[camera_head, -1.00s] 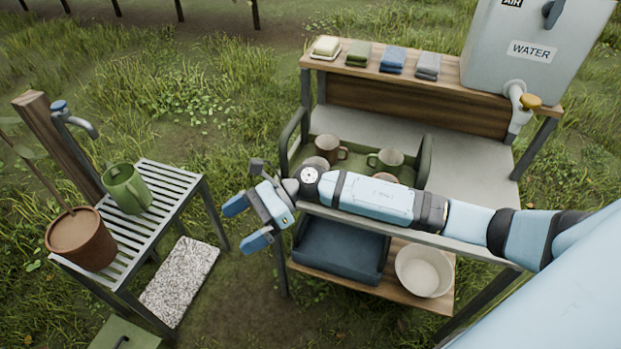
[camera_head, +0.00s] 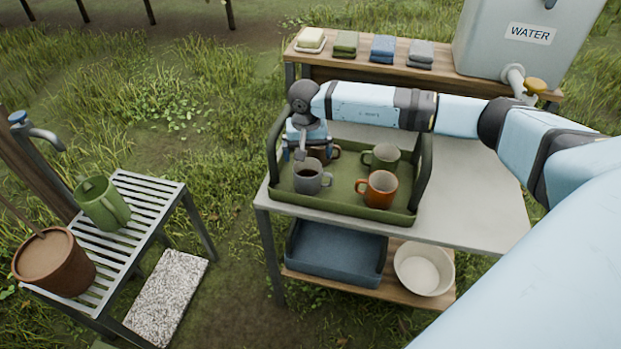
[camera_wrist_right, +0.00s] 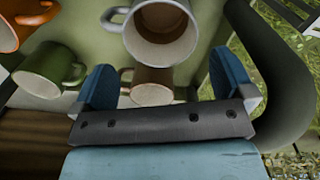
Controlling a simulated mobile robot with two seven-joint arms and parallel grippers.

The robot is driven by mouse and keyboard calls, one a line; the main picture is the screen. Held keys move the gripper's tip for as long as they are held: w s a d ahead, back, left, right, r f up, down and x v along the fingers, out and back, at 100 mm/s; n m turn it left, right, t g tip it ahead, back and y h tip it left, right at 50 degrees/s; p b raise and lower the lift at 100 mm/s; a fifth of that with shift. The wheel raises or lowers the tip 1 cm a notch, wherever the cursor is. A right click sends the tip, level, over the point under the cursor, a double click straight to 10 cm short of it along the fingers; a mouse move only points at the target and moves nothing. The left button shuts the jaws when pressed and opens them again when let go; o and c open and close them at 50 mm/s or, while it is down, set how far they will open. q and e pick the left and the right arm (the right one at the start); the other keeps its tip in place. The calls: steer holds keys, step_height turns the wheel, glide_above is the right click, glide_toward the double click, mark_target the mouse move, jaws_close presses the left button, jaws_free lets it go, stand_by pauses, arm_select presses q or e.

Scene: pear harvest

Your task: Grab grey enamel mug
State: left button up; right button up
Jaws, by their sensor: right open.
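The grey enamel mug (camera_head: 308,179) stands upright at the front left of the green tray (camera_head: 345,211), its handle to the right. In the right wrist view the grey mug (camera_wrist_right: 160,32) shows its open mouth at the top, just beyond the fingers. My right gripper (camera_head: 299,148) points down above the tray's left part, behind the grey mug. It is open and empty; its blue fingers (camera_wrist_right: 165,78) are spread. The brown mug (camera_head: 322,153) is partly hidden by the gripper, and in the wrist view it shows between the fingers. My left gripper is out of view.
An orange mug (camera_head: 379,188) and a green mug (camera_head: 382,158) share the tray. The tray has raised dark end handles. A water tank (camera_head: 515,45) stands behind. A slatted stand (camera_head: 135,220) with a green jug (camera_head: 102,204) is at left. The tabletop (camera_head: 465,190) right of the tray is clear.

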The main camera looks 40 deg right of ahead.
mark_target(308, 171)
step_height(308, 171, down, 2)
steer(key=shift+w+f, duration=0.1)
steer(key=shift+f, duration=0.15)
step_height(308, 171, down, 5)
steer(key=shift+f, duration=0.15)
steer(key=c, duration=0.9)
